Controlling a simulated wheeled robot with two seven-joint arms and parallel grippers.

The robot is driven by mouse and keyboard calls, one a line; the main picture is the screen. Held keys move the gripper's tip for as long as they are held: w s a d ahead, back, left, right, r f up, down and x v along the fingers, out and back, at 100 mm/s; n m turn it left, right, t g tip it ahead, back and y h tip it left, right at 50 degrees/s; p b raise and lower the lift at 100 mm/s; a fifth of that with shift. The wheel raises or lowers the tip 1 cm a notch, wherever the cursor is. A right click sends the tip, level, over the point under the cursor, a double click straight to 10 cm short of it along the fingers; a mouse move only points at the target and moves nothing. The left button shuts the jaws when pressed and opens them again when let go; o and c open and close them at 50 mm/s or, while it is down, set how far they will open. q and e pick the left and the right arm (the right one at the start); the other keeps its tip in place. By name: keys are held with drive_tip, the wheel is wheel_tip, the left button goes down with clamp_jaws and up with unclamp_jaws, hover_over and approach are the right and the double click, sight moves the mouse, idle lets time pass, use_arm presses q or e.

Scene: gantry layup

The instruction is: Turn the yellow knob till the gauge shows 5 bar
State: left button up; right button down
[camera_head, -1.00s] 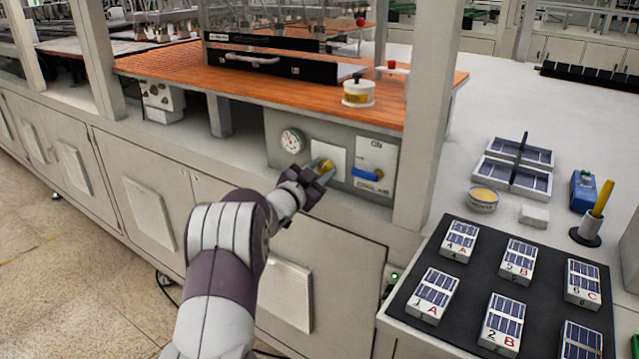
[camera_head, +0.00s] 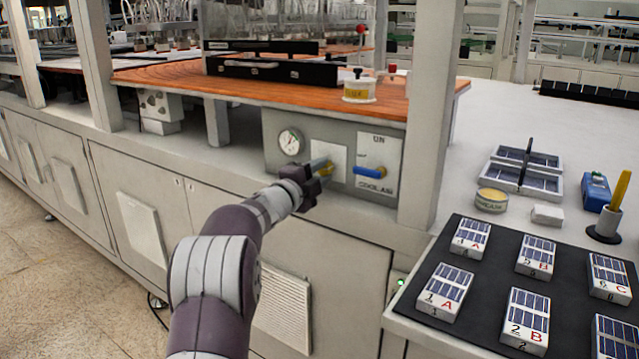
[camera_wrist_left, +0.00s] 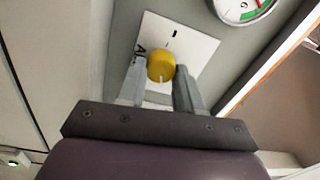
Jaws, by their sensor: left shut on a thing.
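The yellow knob (camera_wrist_left: 160,67) sits on a white square plate (camera_wrist_left: 185,42) on the grey panel. My left gripper (camera_wrist_left: 160,85) is shut on the knob, one finger on each side of it. A white mark shows on the knob's near edge. In the head view the left gripper (camera_head: 321,170) hides most of the knob. The round gauge (camera_head: 289,141) is left of the plate; its reading is too small to tell. In the left wrist view the gauge (camera_wrist_left: 242,8) is cut off at the top, with green and red on its dial. My right gripper is not in view.
A blue coolant handle (camera_head: 369,171) is on a white plate just right of the knob. The orange worktop (camera_head: 180,80) overhangs above the panel. A grey post (camera_head: 432,120) stands to the right, beside a black mat (camera_head: 468,318) with several labelled panel blocks.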

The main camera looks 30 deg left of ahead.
use_arm(q)
drive_tip(key=shift+f+m+b, duration=0.15)
drive_tip(key=shift+m+b, duration=0.5)
drive_tip(key=shift+m, duration=0.45)
drive_tip(key=o, duration=1)
drive_tip(key=shift+o, duration=0.2)
drive_tip(key=s+a, duration=0.1)
drive_tip(key=s, duration=1.1)
drive_tip(key=shift+s+f, duration=0.25)
drive_tip(key=shift+s, duration=0.1)
drive_tip(key=shift+a, duration=0.15)
